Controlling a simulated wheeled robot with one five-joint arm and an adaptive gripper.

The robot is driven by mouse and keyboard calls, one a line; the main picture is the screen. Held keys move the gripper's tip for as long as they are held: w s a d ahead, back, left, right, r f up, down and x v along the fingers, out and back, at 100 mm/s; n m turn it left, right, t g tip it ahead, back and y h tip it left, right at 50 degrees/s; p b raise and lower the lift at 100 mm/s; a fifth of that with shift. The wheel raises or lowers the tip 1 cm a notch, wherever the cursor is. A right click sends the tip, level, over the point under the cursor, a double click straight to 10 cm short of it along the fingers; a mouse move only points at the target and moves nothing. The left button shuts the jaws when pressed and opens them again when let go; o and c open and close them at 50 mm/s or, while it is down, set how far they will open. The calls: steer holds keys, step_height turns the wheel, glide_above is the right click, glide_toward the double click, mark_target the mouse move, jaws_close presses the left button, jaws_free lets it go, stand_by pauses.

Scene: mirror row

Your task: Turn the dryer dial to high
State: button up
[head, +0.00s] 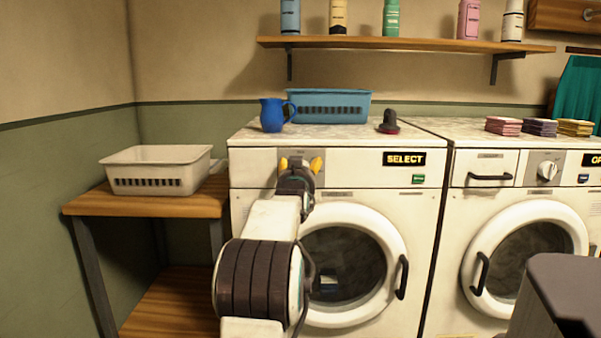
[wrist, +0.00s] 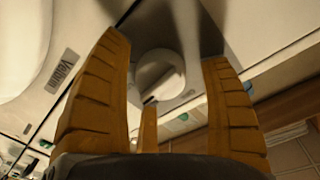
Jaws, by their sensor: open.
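The left white machine (head: 335,182) has a round glass door and a lit screen (head: 404,159) reading SELECT. My gripper (head: 300,163) is in front of its upper panel, left of the screen, and hides the spot behind it in the head view. In the wrist view a round white dial (wrist: 160,75) with a raised ridge sits on a grey plate beyond my gripper (wrist: 164,50). The yellow fingers are open, on either side of the dial in the picture, with nothing held. I cannot tell whether they touch it. The dial's setting is not readable.
The right machine (head: 480,183) has its own dial (head: 546,171) and a drawer (head: 485,168). A blue jug (head: 272,115), a blue basket (head: 370,103) and a dark object (head: 389,122) stand on top. A white basket (head: 155,171) is on the wooden table (head: 90,205) at left.

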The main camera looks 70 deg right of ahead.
steer(key=c, duration=1.2)
steer(key=shift+m, duration=0.3)
steer(key=shift+m+b, duration=0.55)
steer(key=shift+m, duration=0.35)
steer(key=m, duration=0.4)
steer(key=shift+w+r+m+y, duration=0.1)
steer(key=shift+r+m+y, duration=0.05)
steer(key=shift+m+y, duration=0.2)
